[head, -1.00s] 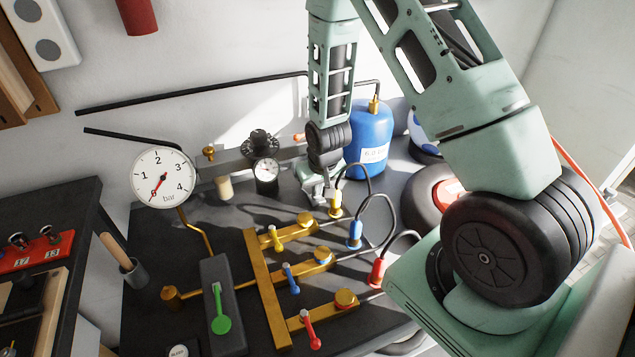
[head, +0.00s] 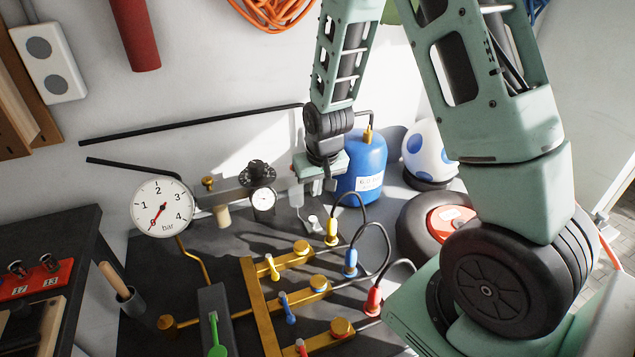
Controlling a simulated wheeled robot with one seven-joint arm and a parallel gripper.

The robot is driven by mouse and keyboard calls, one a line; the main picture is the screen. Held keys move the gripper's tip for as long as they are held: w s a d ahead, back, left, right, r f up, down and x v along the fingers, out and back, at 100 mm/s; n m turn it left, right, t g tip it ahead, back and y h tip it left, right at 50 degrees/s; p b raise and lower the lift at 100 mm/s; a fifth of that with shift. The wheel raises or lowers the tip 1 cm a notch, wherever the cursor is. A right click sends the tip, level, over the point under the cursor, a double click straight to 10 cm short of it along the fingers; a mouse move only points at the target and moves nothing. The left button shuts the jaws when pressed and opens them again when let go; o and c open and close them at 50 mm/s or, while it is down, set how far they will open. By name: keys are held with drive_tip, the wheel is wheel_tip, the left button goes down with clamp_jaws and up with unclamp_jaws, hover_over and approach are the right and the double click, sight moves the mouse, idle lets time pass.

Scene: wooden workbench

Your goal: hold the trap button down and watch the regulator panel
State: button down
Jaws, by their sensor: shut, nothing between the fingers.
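My gripper (head: 319,188) is shut and empty, pointing down above the bench behind the yellow-tagged hose. A small pale fitting (head: 313,223) sits on the bench just below its fingertips, with a visible gap between them. I cannot tell whether this fitting is the trap button. The regulator panel (head: 232,196) is a grey bar at the back, carrying a black knob (head: 257,173), a small gauge (head: 263,200) and a tan cylinder (head: 222,216). The large bar gauge (head: 162,207) stands left of it, its red needle at about 0. The small gauge is unreadable.
A brass manifold (head: 258,300) with yellow, blue and red levers and hoses fills the front middle. A blue gas bottle (head: 362,170) stands close behind and right of my gripper. A green lever (head: 215,340) is at the front left.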

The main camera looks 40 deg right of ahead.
drive_tip(key=shift+v, duration=1.15)
drive_tip(key=s+a+r+n+y, duration=0.1)
drive_tip(key=s+a+r+n, duration=0.2)
drive_tip(key=a, duration=0.5)
drive_tip(key=s+a+r+n+y, duration=0.1)
drive_tip(key=s+a+r+n, duration=0.2)
drive_tip(key=a, duration=0.5)
drive_tip(key=s+a+r+n+g, duration=0.1)
drive_tip(key=s+a, duration=0.3)
drive_tip(key=s, duration=0.4)
drive_tip(key=s+a+r+n+g, duration=0.1)
drive_tip(key=s+a+r+n, duration=0.2)
drive_tip(key=s, duration=0.6)
drive_tip(key=shift+s+a+r+n+g+h, duration=0.15)
drive_tip(key=shift+a+r+n+g+h, duration=0.2)
drive_tip(key=shift+a+n, duration=0.2)
